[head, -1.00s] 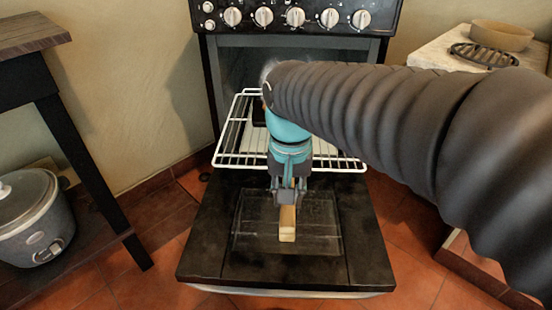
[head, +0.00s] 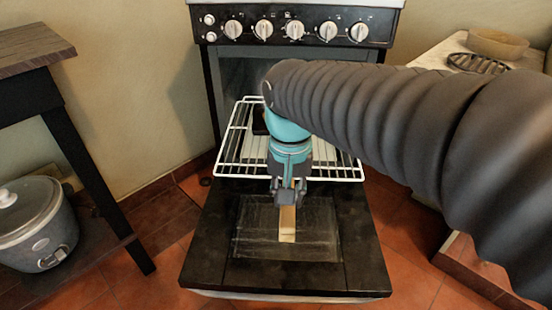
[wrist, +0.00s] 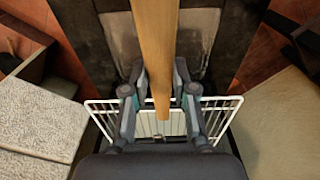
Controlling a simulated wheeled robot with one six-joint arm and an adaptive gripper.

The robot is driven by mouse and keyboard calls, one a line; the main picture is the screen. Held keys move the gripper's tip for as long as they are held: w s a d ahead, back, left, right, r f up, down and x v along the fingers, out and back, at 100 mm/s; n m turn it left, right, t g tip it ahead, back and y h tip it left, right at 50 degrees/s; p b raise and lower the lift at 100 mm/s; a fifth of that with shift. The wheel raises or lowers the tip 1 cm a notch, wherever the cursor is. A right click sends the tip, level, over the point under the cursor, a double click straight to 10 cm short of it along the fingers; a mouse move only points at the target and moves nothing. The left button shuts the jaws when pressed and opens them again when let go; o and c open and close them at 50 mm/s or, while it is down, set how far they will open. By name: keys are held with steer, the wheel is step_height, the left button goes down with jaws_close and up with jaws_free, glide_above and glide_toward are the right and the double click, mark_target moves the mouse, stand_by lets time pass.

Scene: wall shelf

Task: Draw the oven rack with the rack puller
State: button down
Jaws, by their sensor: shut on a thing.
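The rack puller (head: 287,222) shows as a pale wooden stick with a squared end toward me. My gripper (head: 288,198) is shut on it, above the open oven door. In the wrist view the puller (wrist: 155,40) runs between the fingers (wrist: 155,88). The white wire oven rack (head: 235,176) sticks out of the oven over the inner part of the door. Its wires also show in the wrist view (wrist: 215,99) beyond the fingers. My arm and gripper hide the middle of the rack and the puller's far end, so I cannot tell whether it touches the rack.
The oven door (head: 210,250) lies open and flat. Knobs (head: 294,30) line the oven front. A dark side table (head: 90,170) and a slow cooker (head: 40,235) stand at left. A pale counter at right holds a bowl (head: 497,43) and a dark trivet (head: 478,63).

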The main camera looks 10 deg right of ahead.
mark_target(288, 227)
steer(key=shift+s+a, duration=0.3)
steer(key=shift+s, duration=1)
steer(key=shift+s+a, duration=0.35)
steer(key=shift+s, duration=0.9)
steer(key=shift+s+a, duration=0.3)
steer(key=shift+s, duration=1.45)
